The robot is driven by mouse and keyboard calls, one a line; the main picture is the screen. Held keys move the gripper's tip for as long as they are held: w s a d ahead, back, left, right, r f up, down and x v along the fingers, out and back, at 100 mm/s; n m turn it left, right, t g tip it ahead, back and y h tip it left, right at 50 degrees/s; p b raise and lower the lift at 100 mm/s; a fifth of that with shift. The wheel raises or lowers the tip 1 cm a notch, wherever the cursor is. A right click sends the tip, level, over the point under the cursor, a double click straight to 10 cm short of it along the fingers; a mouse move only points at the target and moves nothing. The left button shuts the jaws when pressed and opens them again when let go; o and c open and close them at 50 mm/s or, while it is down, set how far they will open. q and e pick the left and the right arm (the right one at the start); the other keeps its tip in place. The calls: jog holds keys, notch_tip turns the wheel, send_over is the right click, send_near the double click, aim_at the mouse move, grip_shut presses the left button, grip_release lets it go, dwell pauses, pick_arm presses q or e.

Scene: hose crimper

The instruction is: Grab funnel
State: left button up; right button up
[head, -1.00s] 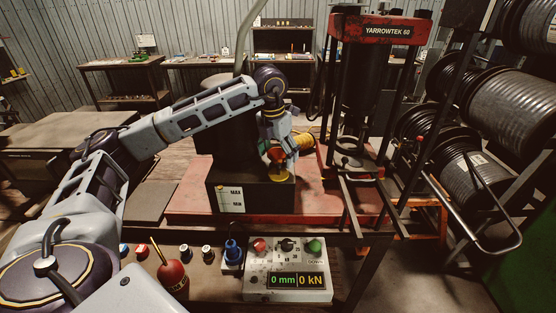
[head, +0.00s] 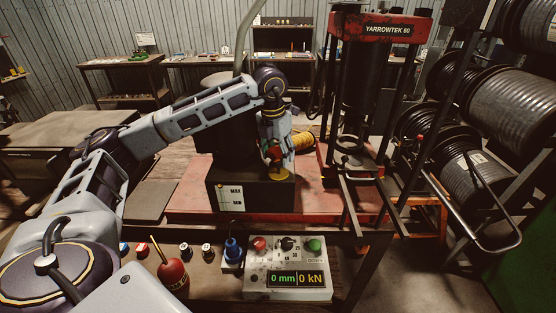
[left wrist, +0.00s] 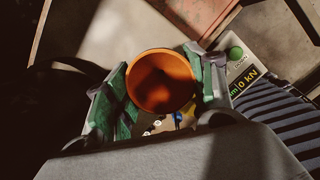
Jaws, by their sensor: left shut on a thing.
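The funnel (head: 274,154) is red-orange. In the left wrist view I look into its round mouth (left wrist: 160,82), with the green-padded fingers of my left gripper (left wrist: 163,88) on either side of it. My left gripper (head: 277,150) is shut on the funnel, above the dark tank (head: 262,195) with the MAX/MIN label. A yellow ring (head: 279,174) on the tank's top is just below the funnel. The fingers partly hide the funnel in the head view, and I cannot tell whether its lower end touches the ring. My right gripper is not in view.
A control box (head: 288,271) reading 0 mm and 0 kN stands in front. A red oil can (head: 173,274) and several small knobs are left of it. The red press (head: 385,30) stands behind right, with hose reels (head: 475,170) on the far right.

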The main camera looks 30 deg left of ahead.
pick_arm(q)
jog(key=shift+r, duration=0.15)
notch_tip(320, 180, up, 10)
jog(key=b, duration=0.1)
dwell(0.6)
